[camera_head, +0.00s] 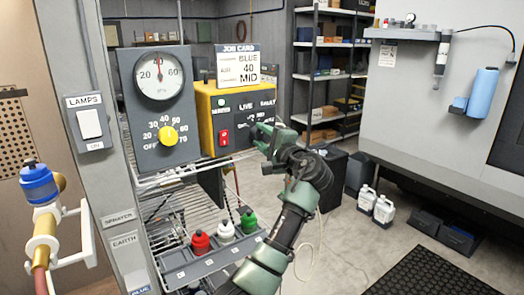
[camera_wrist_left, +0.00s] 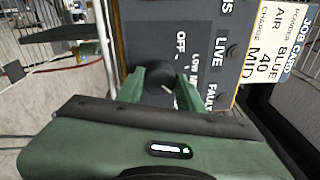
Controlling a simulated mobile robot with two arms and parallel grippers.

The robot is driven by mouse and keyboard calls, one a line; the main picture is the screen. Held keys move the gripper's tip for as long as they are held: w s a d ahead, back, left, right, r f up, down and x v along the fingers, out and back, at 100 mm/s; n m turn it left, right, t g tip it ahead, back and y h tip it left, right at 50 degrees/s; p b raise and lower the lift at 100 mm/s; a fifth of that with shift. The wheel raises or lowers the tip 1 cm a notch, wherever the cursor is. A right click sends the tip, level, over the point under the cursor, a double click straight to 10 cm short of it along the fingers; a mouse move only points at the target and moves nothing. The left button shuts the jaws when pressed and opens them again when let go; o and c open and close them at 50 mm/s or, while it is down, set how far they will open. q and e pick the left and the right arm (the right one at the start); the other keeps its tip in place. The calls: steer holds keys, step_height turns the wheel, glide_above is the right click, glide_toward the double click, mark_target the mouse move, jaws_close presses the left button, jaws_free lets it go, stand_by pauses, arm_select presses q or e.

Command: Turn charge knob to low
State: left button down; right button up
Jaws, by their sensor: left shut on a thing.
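The charge knob (camera_wrist_left: 159,78) is a dark round knob on the grey front panel of the yellow control box (camera_head: 203,115). In the left wrist view the print "OFF" and smaller print beside it, partly hidden, stand around the knob. My left gripper (camera_head: 266,135) is at the panel's lower right in the head view, covering the knob there. In the left wrist view my left gripper (camera_wrist_left: 158,88) has its green fingers on both sides of the knob, shut on it. I cannot tell the knob's setting. My right gripper is not in view.
A job card (camera_head: 239,66) on the box reads BLUE, 40, MID. A red switch (camera_head: 224,138) is left of my gripper. A gauge (camera_head: 159,75) and a yellow knob (camera_head: 168,136) are on the panel to the left. Red, white and green-capped bottles (camera_head: 226,230) stand below.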

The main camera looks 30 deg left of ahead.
arm_select(q)
steer(key=n+b, duration=0.6)
steer(key=b, duration=0.1)
steer(key=f+n+y+b, duration=0.1)
steer(key=n+b, duration=0.2)
steer(key=b, duration=0.1)
steer(key=shift+g, duration=0.3)
steer(key=n+b, duration=0.2)
steer(key=shift+w+r+n, duration=0.1)
steer(key=shift+n, duration=0.2)
steer(key=shift+n+b, duration=0.8)
steer(key=shift+n, duration=0.5)
steer(key=shift+r+g+y, duration=0.1)
steer(key=shift+g+y, duration=0.2)
steer(key=shift+g, duration=0.1)
steer(key=c, duration=0.9)
jaws_free()
steer(key=shift+r, duration=0.1)
steer(key=shift+d, duration=0.15)
